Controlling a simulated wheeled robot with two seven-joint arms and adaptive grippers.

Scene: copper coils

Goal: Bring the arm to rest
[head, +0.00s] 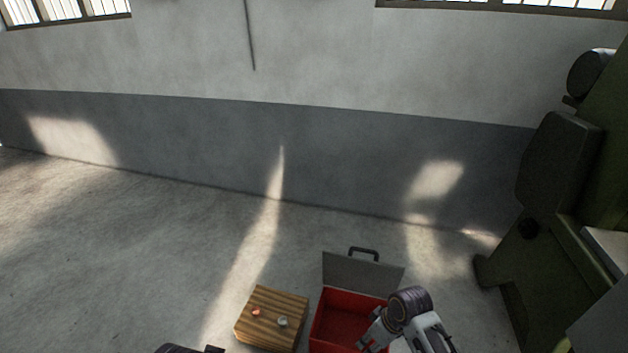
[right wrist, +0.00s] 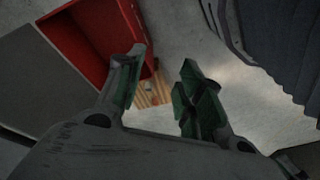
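My right gripper (head: 368,336) is over the front right part of an open red toolbox (head: 334,318). In the right wrist view its two green-padded fingers (right wrist: 160,85) stand apart with nothing between them. Two small objects lie on the wooden block left of the toolbox: a reddish one (head: 256,312) and a greyish one (head: 282,322); they are too small to identify surely as coils. Only a dark piece of my left arm shows at the bottom edge of the head view, and its gripper fingers are out of sight. Part of the toolbox inside is hidden by my right arm.
The wooden block (head: 262,295) stands beside the toolbox. The toolbox's grey lid (head: 350,272) with a handle is raised at the back. A large green machine (head: 560,200) stands at the right. The concrete floor (head: 120,240) at the left is clear up to the wall.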

